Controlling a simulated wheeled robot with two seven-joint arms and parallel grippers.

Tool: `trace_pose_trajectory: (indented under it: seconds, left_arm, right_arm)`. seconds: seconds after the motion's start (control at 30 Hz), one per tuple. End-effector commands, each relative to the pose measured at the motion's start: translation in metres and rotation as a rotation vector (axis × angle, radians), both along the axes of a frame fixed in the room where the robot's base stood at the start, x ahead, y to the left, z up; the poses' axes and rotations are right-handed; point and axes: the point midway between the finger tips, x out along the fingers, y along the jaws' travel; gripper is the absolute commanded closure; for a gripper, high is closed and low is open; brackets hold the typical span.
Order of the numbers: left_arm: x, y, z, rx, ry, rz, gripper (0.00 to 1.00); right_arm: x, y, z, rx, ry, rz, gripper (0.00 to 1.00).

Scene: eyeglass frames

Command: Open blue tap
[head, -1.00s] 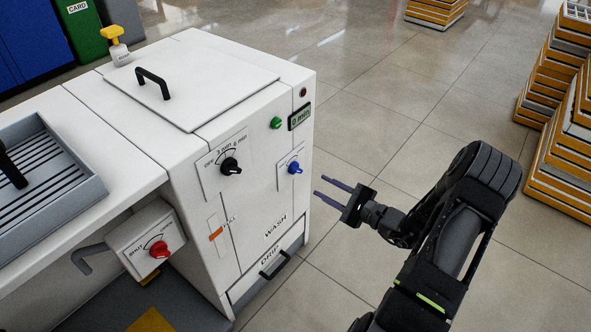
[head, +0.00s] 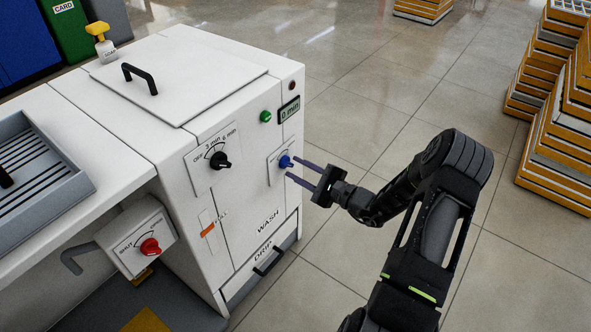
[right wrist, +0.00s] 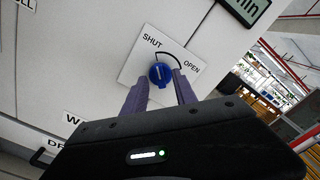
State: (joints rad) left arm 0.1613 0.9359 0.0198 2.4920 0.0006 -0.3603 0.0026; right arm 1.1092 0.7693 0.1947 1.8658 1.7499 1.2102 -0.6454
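The blue tap (head: 285,162) is a small round knob on a white plate on the front of the white washing machine (head: 245,215). In the right wrist view the fingers (right wrist: 160,92) stand on either side of the knob's lower part; contact cannot be told. My left gripper is not in view.
A black dial (head: 220,160), a green button (head: 265,117) and a small display (head: 289,109) are near the tap. A red tap (head: 150,247) is on a box at lower left. Stacked crates (head: 560,120) stand far right.

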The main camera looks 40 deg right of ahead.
Motion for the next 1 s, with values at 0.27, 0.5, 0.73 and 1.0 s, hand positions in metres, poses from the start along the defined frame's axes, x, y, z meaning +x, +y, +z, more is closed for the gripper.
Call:
trace_pose_trajectory:
  seconds: [0.27,0.5,0.73,1.0]
  left_arm:
    - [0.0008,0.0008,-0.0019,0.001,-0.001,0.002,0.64]
    - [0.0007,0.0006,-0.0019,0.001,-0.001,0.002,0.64]
    - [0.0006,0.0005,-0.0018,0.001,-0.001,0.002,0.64]
    - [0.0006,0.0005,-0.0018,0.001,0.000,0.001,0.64]
  right_arm:
    - [0.0109,0.0034,0.0000,0.001,0.001,-0.001,0.66]
    - [0.0105,0.0032,0.0000,0.001,0.001,-0.001,0.75]
    - [0.0103,0.0031,0.0000,0.001,0.000,0.000,0.94]
    - [0.0102,0.0032,-0.0001,0.001,0.000,0.000,1.00]
